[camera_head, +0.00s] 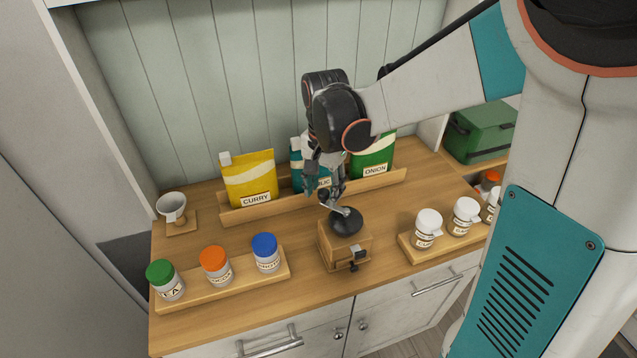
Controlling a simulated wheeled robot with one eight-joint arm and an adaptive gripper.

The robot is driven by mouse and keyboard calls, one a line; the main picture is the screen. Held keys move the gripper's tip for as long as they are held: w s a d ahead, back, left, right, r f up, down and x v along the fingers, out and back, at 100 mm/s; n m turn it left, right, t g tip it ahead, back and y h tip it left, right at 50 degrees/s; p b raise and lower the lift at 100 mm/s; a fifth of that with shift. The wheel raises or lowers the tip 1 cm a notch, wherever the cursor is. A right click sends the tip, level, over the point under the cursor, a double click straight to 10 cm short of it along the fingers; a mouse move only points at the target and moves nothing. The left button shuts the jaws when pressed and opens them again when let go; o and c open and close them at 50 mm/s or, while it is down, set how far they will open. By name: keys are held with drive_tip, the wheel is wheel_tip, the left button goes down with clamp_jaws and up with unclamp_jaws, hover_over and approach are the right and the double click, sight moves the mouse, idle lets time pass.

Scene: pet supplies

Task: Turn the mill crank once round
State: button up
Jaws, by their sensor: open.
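The mill stands on the wooden counter in the middle of the head view, with a wooden box body (338,249) and a dark domed top (347,222). A metal crank (342,209) lies over the dome and reaches toward the back left, where a dark knob shows close to my fingers. My gripper (328,196) points down at the crank's knob end. It is open, with its fingers at or around the knob. I cannot tell whether they touch it. Part of the crank end is hidden by the fingers.
Behind my gripper, yellow curry (249,180), teal and green onion (374,160) bags stand in a wooden rack. Jars with green, orange and blue (265,250) lids stand front left. White-lidded jars (428,228) stand right.

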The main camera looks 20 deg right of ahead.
drive_tip(key=shift+f, duration=0.25)
clamp_jaws()
drive_tip(key=shift+d, duration=0.1)
drive_tip(key=d+m, duration=0.6)
drive_tip(key=m, duration=0.7)
drive_tip(key=shift+w+d+m, duration=0.3)
drive_tip(key=shift+d+m, duration=0.1)
idle(0.4)
